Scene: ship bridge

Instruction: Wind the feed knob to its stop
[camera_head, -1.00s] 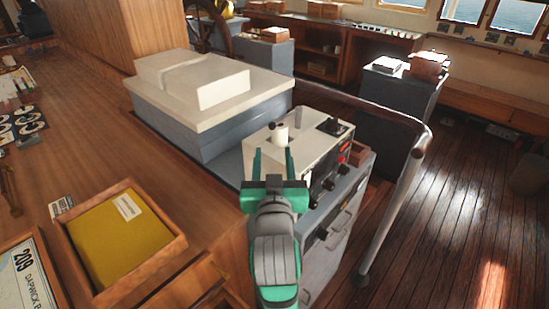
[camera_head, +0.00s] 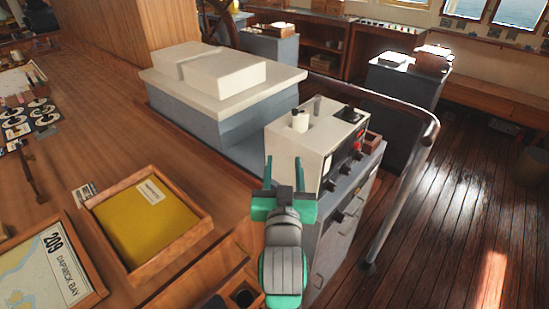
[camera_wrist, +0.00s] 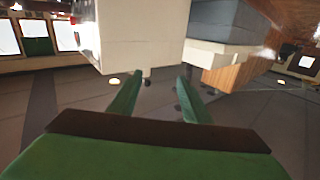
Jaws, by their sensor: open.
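A cream box-shaped instrument (camera_head: 296,145) stands on a grey cabinet. On its top are a white upright cylinder (camera_head: 300,120), a short grey post (camera_head: 317,105) and a dark panel. Dark knobs (camera_head: 330,184) and a red part line its right-hand face. I cannot tell for certain which part is the feed knob. My gripper (camera_head: 283,168) is open and empty, its two green fingers parallel, in front of the instrument's near side. In the wrist view, the fingers (camera_wrist: 161,82) point toward a pale block's lower edge, with a gap between them. Contact is not visible.
A metal handrail (camera_head: 405,180) curves along the cabinet's right side. A large white-topped grey box (camera_head: 215,105) stands behind on the left. A wooden tray (camera_head: 200,233) with a yellow item lies on the left desk. Open floor is on the right.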

